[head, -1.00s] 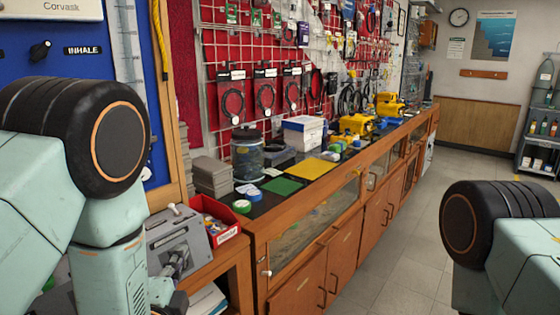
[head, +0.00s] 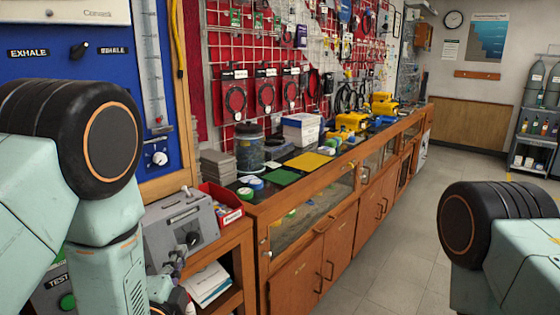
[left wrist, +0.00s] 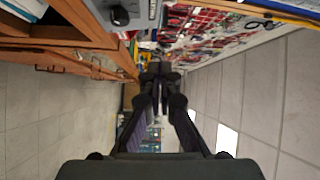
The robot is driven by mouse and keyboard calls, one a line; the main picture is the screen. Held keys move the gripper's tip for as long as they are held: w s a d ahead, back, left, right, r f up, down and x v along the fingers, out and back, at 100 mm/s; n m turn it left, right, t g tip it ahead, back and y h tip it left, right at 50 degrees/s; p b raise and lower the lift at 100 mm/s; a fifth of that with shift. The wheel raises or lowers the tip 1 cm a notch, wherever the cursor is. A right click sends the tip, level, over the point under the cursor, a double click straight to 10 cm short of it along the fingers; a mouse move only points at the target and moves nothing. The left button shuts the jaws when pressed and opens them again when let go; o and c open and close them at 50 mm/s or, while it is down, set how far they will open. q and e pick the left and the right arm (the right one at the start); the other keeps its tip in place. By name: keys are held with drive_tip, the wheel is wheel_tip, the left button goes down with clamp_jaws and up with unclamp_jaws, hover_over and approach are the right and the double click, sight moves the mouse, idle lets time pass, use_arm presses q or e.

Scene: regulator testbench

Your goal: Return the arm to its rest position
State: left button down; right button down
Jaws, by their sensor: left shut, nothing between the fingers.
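My left arm (head: 75,215) is folded at the left of the head view, its black-and-orange elbow high and its forearm hanging down. My left gripper (left wrist: 160,72) shows clearly in the left wrist view, its dark fingers together with nothing between them. In the head view its end is low beside the grey test box, mostly hidden or cut off by the bottom edge. My right arm (head: 500,230) shows at the lower right with its elbow over the floor. My right gripper is outside both views.
A grey test box (head: 180,232) and red bin (head: 222,203) stand on the wooden bench close to my left forearm. A long wooden counter (head: 310,250) runs away along the tool wall. The tiled floor (head: 395,255) between counter and right arm is clear.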

use_arm(q)
drive_tip(key=s+a+f+n+g, duration=0.1)
drive_tip(key=s+f+n+g, duration=0.35)
drive_tip(key=f, duration=0.35)
drive_tip(key=s+f+n+g, duration=0.4)
drive_tip(key=f+n, duration=0.1)
drive_tip(key=f, duration=0.3)
drive_tip(key=s+f+n+g+b, duration=0.1)
drive_tip(key=s+f+n+g, duration=0.1)
drive_tip(key=s+f, duration=0.3)
drive_tip(key=s+f+n+g+b, duration=0.1)
drive_tip(key=s+f+n+g, duration=0.2)
drive_tip(key=s, duration=1)
drive_tip(key=s+a+f+n+g+b, duration=0.1)
drive_tip(key=s+f+n+g, duration=0.1)
drive_tip(key=s+f+g, duration=0.3)
drive_tip(key=s+f, duration=0.1)
drive_tip(key=s, duration=0.3)
drive_tip(key=shift+s+f, duration=0.4)
drive_tip(key=shift+a, duration=0.1)
